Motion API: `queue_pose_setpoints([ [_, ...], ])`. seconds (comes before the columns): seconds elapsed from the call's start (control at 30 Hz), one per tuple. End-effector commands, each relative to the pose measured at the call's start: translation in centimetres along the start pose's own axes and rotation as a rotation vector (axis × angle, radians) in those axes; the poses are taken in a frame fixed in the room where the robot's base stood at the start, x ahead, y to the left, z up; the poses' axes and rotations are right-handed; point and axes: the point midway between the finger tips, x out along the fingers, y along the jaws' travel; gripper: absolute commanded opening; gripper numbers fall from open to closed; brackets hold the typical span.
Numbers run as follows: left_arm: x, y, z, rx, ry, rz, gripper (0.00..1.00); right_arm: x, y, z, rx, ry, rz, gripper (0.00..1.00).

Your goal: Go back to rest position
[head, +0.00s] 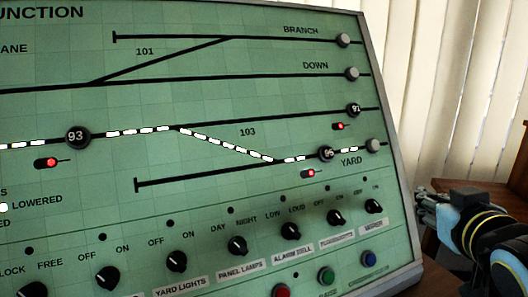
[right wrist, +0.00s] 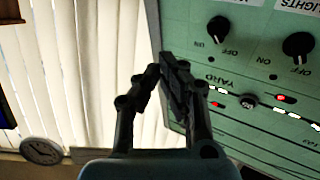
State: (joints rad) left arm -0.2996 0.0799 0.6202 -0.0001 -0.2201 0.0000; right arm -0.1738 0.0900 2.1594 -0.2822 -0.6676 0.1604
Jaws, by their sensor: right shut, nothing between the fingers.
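My right gripper (head: 428,205) is at the right of the head view, just off the right edge of the green track panel (head: 250,195). In the right wrist view its fingers (right wrist: 163,78) are closed together with nothing between them. They point towards the panel's edge, and I cannot tell the exact gap to it. My left gripper is in neither view.
The panel carries several black rotary knobs (head: 237,246), a green button (head: 327,276) and a blue button (head: 369,258). White blinds (head: 450,90) hang behind. A round clock (right wrist: 41,150) shows in the right wrist view.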

Motion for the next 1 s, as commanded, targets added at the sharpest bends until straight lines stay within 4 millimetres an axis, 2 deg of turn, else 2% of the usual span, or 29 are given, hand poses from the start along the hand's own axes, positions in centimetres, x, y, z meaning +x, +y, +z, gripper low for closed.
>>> queue_pose_setpoints([
  [0.03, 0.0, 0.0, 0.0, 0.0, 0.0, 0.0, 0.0, -2.0, -0.1, 3.4, -0.002, -0.128, -0.012, 0.0],
  [0.1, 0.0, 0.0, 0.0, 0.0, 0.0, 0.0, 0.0, -4.9, -0.3, 7.4, -0.005, -0.296, -0.035, 0.0],
  [0.2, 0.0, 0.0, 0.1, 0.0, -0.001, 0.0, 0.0, -8.7, -0.6, 11.4, -0.015, -0.483, -0.069, 0.0],
  [0.4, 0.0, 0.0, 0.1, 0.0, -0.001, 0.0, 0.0, -15.4, -1.2, 16.3, -0.039, -0.755, -0.139, 0.0],
  [0.63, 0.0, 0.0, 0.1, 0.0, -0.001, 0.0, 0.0, -22.8, -1.6, 19.6, -0.075, -1.004, -0.221, 0.0],
  [0.87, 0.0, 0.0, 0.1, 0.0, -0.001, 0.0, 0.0, -19.9, -2.4, 26.0, -0.073, -1.038, -0.218, 0.0],
  [1.0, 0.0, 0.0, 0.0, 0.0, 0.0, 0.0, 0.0, -18.5, -2.9, 30.7, -0.07, -1.058, -0.215, 0.0],
])
